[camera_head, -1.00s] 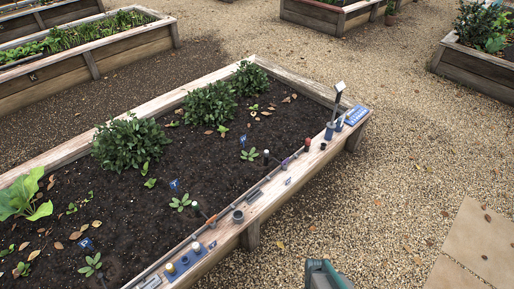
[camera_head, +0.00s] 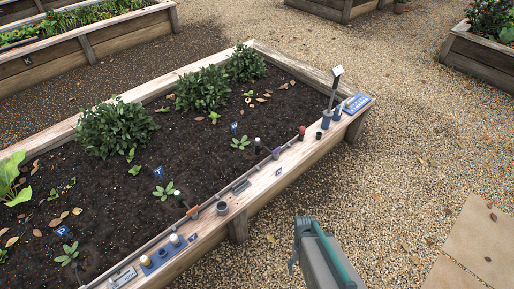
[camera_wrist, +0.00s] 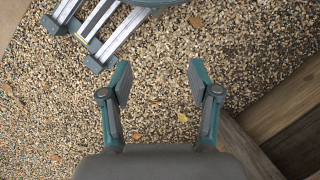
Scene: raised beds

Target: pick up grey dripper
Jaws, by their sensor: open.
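My gripper (camera_wrist: 160,80) is open and empty over gravel in the wrist view. In the head view my gripper (camera_head: 306,228) is beyond the front side of the raised bed, apart from its ledge. A blue tray (camera_head: 162,258) on the near end of the ledge holds small capped pieces, one pale (camera_head: 145,261) and one greyish (camera_head: 174,239). A round grey cup (camera_head: 222,208) stands farther along the ledge. Which of these small pieces is the grey dripper I cannot tell at this size. None of them shows in the wrist view.
The wooden ledge (camera_head: 262,188) also carries a flat grey piece (camera_head: 240,186), a dark red cylinder (camera_head: 301,132) and a blue sign (camera_head: 356,103). Low plants and blue markers stand in the soil. Open gravel (camera_head: 400,165) lies to the right. The bed's wooden wall (camera_wrist: 290,120) shows in the wrist view.

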